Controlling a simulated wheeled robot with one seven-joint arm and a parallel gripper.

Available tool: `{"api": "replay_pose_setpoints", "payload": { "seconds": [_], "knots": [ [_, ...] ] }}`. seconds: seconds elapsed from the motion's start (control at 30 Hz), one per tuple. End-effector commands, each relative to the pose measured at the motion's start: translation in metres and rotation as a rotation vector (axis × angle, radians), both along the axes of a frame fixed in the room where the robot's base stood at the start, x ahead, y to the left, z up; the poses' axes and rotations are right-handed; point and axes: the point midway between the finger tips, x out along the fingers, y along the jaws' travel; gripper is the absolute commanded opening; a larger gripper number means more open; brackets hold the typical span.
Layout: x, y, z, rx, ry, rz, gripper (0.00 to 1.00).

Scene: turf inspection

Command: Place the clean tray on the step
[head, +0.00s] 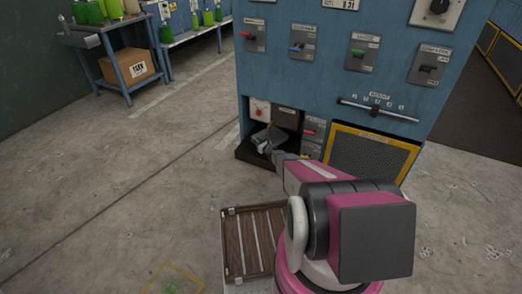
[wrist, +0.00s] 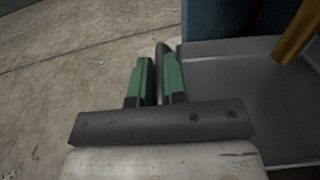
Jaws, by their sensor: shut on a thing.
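My gripper (head: 266,141) is low at the foot of the blue cabinet, by its open bay. In the wrist view, its green pads (wrist: 160,80) are closed around a narrow dark grey piece, which I take for part of the tray. The grey tray (wrist: 235,75), flat with a low raised rim, lies just right of the pads. A dark low ledge (head: 253,158) juts from the cabinet bottom under my gripper in the head view. Whether this ledge is the step or the tray's edge I cannot tell. My gripper hides part of the bay.
The blue cabinet (head: 330,75) carries several switches and a yellow-framed mesh panel (head: 370,157). A brown slatted wooden rack (head: 253,243) lies beside my base. A blue bench with a cardboard box (head: 127,69) stands at the back left. The floor (head: 110,170) on the left is clear.

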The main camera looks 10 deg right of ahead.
Motion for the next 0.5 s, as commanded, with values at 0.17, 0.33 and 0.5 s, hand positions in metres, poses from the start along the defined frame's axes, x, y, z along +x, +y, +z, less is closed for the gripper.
{"api": "replay_pose_setpoints", "payload": {
  "seconds": [0.17, 0.33, 0.5],
  "knots": [
    [0.001, 0.0, -0.028, 0.0, 0.0, 0.0, 0.0],
    [0.001, 0.0, -0.041, 0.0, -0.001, 0.001, 0.0],
    [0.002, 0.0, -0.067, 0.0, -0.001, 0.001, 0.0]
  ]
}}
